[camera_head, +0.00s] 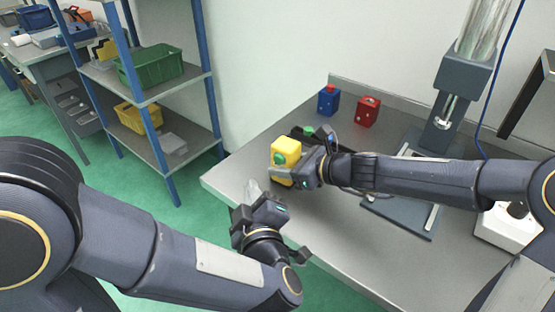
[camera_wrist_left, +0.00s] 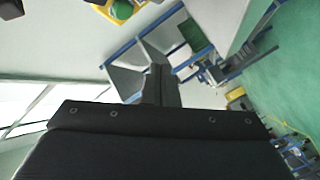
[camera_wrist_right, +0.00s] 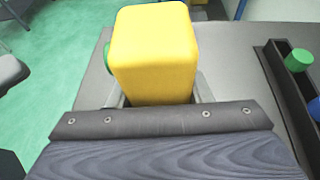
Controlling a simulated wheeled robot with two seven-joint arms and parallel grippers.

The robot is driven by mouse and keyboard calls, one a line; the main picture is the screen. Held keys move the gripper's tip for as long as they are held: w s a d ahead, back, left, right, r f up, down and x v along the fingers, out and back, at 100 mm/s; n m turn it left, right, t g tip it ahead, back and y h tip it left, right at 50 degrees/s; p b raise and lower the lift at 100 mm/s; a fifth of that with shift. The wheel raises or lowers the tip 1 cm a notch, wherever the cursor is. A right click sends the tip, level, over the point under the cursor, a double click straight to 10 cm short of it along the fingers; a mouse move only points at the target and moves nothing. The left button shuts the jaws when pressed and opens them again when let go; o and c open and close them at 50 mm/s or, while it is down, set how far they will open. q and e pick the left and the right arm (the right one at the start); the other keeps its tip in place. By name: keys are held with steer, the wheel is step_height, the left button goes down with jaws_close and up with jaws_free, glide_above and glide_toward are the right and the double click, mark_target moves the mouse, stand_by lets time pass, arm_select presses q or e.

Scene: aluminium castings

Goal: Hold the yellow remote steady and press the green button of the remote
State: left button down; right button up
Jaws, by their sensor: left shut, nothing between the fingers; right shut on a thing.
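The yellow remote (camera_head: 288,151) is held above the near left part of the table by my right gripper (camera_head: 300,172). Its round green button (camera_head: 279,158) faces left, toward the camera side. In the right wrist view the yellow remote (camera_wrist_right: 155,50) stands between the fingers, with the green button (camera_wrist_right: 107,58) just showing on its left side. My left gripper (camera_head: 250,190) is shut and empty, below and left of the remote, apart from it. In the left wrist view the shut fingers (camera_wrist_left: 158,85) point ahead, and the green button (camera_wrist_left: 121,9) shows at the top edge.
A blue box (camera_head: 328,100) with a red button and a red box (camera_head: 367,111) stand at the back of the table (camera_head: 240,167). A dark tray (camera_wrist_right: 277,75) with a green cylinder (camera_wrist_right: 298,60) lies behind the remote. A grey press (camera_head: 455,95) stands at the right.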

mark_target(279, 159)
arm_select(q)
steer(key=shift+w+d, duration=0.55)
steer(key=shift+w, duration=0.35)
steer(key=shift+w+d, duration=0.55)
steer(key=shift+w, duration=0.4)
steer(key=shift+w+d, duration=0.55)
steer(key=shift+w, duration=0.35)
steer(key=shift+w+d, duration=0.25)
steer(key=shift+w, duration=0.1)
steer(key=shift+w+d, duration=0.25)
steer(key=shift+w, duration=0.15)
stand_by(0.6)
stand_by(0.3)
steer(key=shift+s+a, duration=0.5)
steer(key=shift+s, duration=0.3)
